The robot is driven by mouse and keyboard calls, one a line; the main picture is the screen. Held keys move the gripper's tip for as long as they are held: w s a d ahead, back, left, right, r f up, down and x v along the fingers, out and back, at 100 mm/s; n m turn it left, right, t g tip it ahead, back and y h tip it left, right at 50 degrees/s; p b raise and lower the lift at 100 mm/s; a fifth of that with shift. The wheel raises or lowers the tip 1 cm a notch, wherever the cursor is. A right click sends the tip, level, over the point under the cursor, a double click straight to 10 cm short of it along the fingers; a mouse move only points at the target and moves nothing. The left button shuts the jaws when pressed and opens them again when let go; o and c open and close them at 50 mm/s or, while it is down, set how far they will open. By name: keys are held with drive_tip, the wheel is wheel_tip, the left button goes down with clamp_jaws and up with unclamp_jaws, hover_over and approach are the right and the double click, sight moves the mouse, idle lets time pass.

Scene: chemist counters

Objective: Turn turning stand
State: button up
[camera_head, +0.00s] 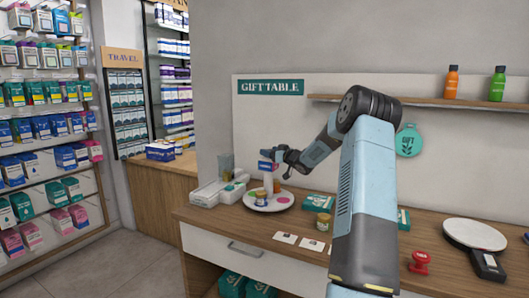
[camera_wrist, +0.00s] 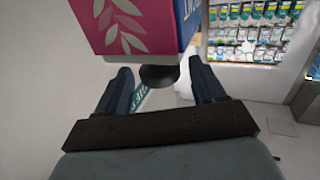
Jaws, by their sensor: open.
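The turning stand (camera_head: 255,207) is a pale round plate on the wooden counter, with a green and a pink patch on its top. A small jar with a yellow lid (camera_head: 261,198) and an orange item (camera_head: 276,186) stand on it. My gripper (camera_head: 278,155) is over the stand's back part, beside a pink, white and blue box (camera_head: 265,163). In the wrist view, the box's pink face with pale leaves (camera_wrist: 135,25) fills the top. My open fingers (camera_wrist: 160,82) are on either side of a dark rounded piece (camera_wrist: 158,77); whether they touch it I cannot tell.
White boxes (camera_head: 207,193) stand left of the stand. A jar (camera_head: 323,222), white cards (camera_head: 285,237) and green boxes (camera_head: 318,203) lie to its right. A red stamp (camera_head: 420,262) and a white round plate (camera_head: 474,234) are farther right. A shelf (camera_head: 425,101) hangs above.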

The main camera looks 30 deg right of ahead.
drive_tip(key=shift+x, duration=1.7)
drive_tip(key=shift+c, duration=0.2)
clamp_jaws()
drive_tip(key=shift+a, duration=0.3)
drive_tip(key=shift+d, duration=0.1)
